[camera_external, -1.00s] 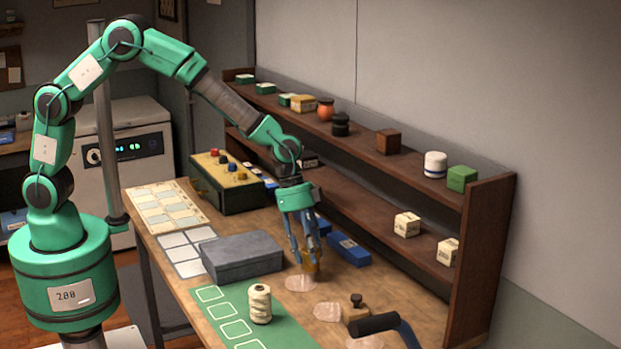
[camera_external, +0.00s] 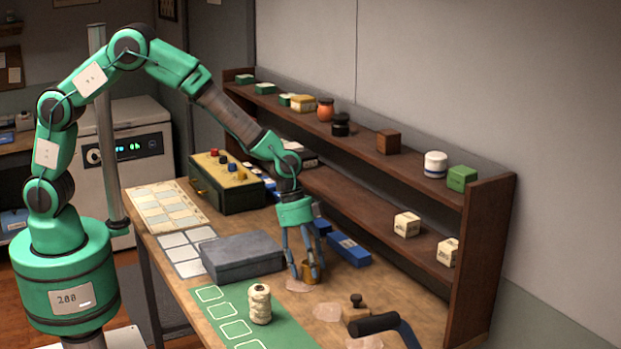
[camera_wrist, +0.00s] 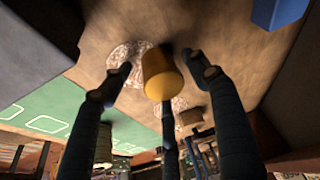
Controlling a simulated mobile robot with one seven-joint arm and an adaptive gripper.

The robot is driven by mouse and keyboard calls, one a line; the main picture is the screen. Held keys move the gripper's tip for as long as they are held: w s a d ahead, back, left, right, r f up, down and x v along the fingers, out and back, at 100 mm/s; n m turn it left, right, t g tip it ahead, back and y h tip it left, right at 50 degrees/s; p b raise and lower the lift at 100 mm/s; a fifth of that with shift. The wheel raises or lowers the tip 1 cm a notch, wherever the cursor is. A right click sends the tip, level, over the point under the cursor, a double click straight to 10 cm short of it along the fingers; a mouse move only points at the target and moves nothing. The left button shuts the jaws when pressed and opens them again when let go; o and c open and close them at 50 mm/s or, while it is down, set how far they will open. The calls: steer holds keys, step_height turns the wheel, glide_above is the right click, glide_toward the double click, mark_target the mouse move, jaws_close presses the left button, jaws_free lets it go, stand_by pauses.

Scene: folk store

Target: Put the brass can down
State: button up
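The brass can (camera_external: 311,271) stands on the wooden table beside a pale round patch (camera_external: 299,286). In the wrist view the brass can (camera_wrist: 160,74) sits between my spread fingers. My gripper (camera_external: 306,273) points down over the can with its fingers apart. In the wrist view my gripper (camera_wrist: 157,73) shows clear gaps between the left and right fingertips and the can. A third finger is close to the can's lower end in that view; I cannot tell whether it touches. Part of the can is hidden behind a finger in the external view.
A grey box (camera_external: 242,257) is left of my gripper. A blue box (camera_external: 349,250) lies behind it. A spool of twine (camera_external: 260,303) stands on the green mat (camera_external: 215,308). A black-handled tool (camera_external: 374,324) is at front right. A wooden shelf (camera_external: 400,252) runs along the back.

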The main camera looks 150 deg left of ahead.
steer(key=shift+r, duration=0.2)
steer(key=shift+s+r+p, duration=0.15)
steer(key=shift+r+p, duration=0.15)
steer(key=shift+r, duration=0.05)
steer(key=p+v, duration=0.2)
steer(key=v, duration=0.9)
steer(key=shift+r, duration=0.1)
stand_by(0.7)
